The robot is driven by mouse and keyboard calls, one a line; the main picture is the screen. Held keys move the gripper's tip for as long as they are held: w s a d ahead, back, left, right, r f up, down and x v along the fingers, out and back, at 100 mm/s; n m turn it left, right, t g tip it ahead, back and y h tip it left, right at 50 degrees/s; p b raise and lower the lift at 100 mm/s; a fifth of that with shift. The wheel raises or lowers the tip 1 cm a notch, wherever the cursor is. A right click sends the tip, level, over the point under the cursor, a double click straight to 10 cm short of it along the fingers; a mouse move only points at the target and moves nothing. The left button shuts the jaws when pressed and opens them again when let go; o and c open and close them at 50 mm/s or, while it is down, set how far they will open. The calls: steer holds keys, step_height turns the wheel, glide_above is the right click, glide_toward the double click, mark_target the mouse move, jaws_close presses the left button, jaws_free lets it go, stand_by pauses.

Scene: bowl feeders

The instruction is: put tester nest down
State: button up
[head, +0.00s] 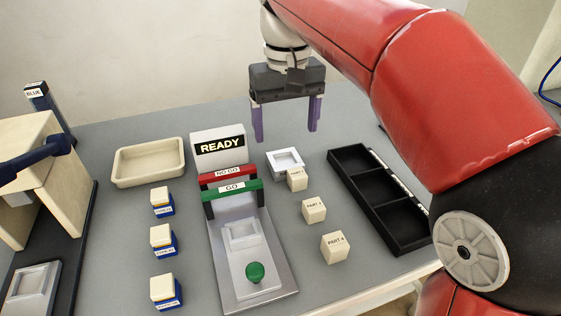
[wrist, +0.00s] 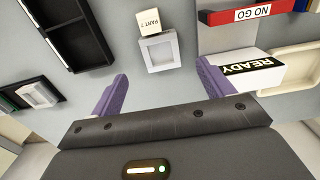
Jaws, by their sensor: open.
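A small white square nest (head: 274,164) with a shallow recess lies on the grey table, right of the READY sign. The wrist view shows it (wrist: 158,65) flat and empty, beyond the fingertips and between their lines. My gripper (head: 285,136), with purple fingers, is open and empty above and behind the nest, apart from it. Its fingers also show in the wrist view (wrist: 162,70). The tester (head: 277,278) stands in the middle with a green GO bar, a red NO GO bar and a green knob. A pale square nest (head: 243,236) sits on its plate.
Two more blocks stand nearer the front. A black compartment tray (head: 397,238) is to the right, a cream tray (head: 148,178) to the left. The READY sign (head: 219,162) stands behind the tester.

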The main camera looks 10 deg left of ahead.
mark_target(285, 162)
step_height(285, 162, down, 7)
steer(key=shift+a+f+b, duration=0.1)
steer(key=shift+b, duration=0.4)
steer(key=shift+c, duration=0.4)
steer(key=c, duration=1.2)
